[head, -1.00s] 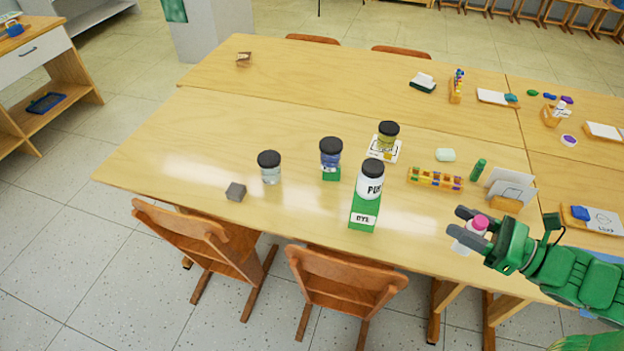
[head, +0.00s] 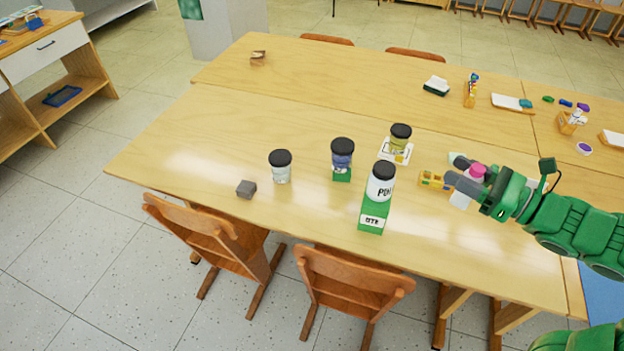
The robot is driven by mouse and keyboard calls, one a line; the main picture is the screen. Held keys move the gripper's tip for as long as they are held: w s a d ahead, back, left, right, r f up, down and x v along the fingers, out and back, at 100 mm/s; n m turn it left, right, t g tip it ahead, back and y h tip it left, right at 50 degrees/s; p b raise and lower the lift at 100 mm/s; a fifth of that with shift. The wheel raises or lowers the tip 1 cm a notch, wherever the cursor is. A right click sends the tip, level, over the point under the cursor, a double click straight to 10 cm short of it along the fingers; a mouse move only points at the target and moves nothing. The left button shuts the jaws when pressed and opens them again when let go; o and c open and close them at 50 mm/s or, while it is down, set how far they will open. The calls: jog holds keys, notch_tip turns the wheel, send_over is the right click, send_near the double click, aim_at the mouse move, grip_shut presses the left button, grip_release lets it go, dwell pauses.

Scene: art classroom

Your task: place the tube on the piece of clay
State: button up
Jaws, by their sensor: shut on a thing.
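My gripper (head: 456,171) is shut on a small tube with a pink cap (head: 476,171) and a whitish body (head: 462,197). It holds the tube upright over the right part of the table; I cannot tell how high. A small grey block (head: 246,189), which may be the piece of clay, lies near the table's front edge at the left, well apart from my gripper. A pale green lump (head: 456,157) shows just behind the fingers, mostly hidden by them.
Several black-lidded jars stand mid-table: a clear one (head: 280,167), a blue one (head: 342,158), a yellow one (head: 400,138) and a white one (head: 381,183) on a green box (head: 373,214). A paint strip (head: 432,181) is partly behind my gripper.

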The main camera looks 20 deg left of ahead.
jog(key=w+a+r+t, duration=0.1)
jog(key=w+a+r, duration=0.2)
jog(key=w+a, duration=1)
jog(key=a+m, duration=0.1)
jog(key=a, duration=2.9)
jog(key=s+a+f, duration=0.3)
jog(key=a, duration=0.4)
jog(key=s+a+f, duration=0.2)
jog(key=s+a, duration=0.2)
jog(key=a, duration=0.2)
jog(key=shift+a+f, duration=0.2)
jog(key=shift+f, duration=4.95)
jog(key=shift+a+f, duration=0.15)
jog(key=shift+f, duration=5)
jog(key=shift+f, duration=0.1)
jog(key=o, duration=1.1)
